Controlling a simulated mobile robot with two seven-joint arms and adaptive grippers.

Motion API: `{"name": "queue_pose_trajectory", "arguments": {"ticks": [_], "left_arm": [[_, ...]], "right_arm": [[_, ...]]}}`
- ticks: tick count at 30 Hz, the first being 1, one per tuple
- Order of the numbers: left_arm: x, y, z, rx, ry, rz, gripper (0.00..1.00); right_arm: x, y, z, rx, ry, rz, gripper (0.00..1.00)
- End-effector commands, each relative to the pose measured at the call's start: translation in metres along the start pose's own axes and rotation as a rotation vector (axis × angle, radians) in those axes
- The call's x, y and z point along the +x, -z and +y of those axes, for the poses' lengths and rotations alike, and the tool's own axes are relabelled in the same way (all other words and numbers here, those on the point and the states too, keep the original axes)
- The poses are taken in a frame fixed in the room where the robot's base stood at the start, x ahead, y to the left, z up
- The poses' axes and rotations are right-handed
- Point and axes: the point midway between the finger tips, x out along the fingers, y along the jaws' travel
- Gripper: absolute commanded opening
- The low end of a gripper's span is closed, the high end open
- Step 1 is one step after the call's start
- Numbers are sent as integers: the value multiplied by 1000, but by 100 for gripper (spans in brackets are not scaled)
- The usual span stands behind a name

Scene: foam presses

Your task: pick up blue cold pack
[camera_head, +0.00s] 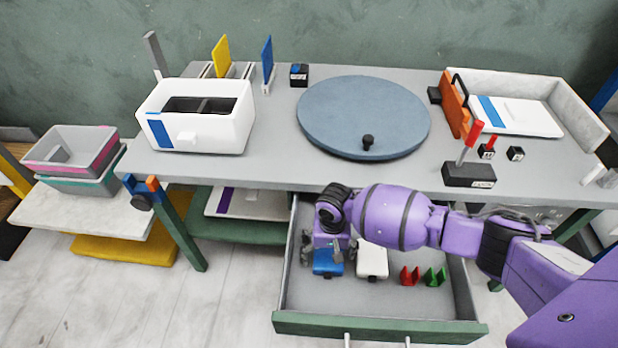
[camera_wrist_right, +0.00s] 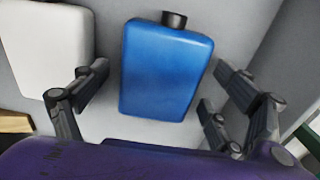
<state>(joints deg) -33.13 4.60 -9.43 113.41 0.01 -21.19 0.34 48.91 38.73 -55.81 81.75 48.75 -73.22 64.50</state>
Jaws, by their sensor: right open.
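The blue cold pack (camera_head: 327,263) lies in the open drawer (camera_head: 390,325) under the table, near the drawer's left side. In the right wrist view the blue cold pack (camera_wrist_right: 166,70) is a flat blue block with a black cap, lying between and beyond the spread fingers. My right gripper (camera_head: 336,250) points down over the drawer, right at the pack, and partly hides it. It also shows in the right wrist view (camera_wrist_right: 160,110), open with nothing held. My left gripper is not in view.
A white pack (camera_head: 372,262) lies close to the right of the blue one. Red (camera_head: 410,276) and green (camera_head: 435,276) pieces stand farther right in the drawer. The drawer's left wall is close to the gripper. The tabletop (camera_head: 270,130) overhangs behind.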

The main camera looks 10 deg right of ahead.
Motion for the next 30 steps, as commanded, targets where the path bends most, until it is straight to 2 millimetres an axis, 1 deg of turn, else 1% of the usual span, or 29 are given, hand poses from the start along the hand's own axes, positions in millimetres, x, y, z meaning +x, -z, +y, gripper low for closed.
{"name": "queue_pose_trajectory", "arguments": {"ticks": [2, 15, 24, 28, 30], "left_arm": [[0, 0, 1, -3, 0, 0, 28], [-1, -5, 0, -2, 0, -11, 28], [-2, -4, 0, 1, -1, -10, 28], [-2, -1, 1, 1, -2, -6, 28], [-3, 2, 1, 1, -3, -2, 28]], "right_arm": [[0, 0, 0, 0, 0, 0, 87], [0, -1, 1, 0, -1, -1, 30], [-3, 0, 0, 0, 0, -1, 30], [-13, 0, 0, 1, 0, 1, 30], [-23, 1, 0, 1, 2, 3, 30]]}}
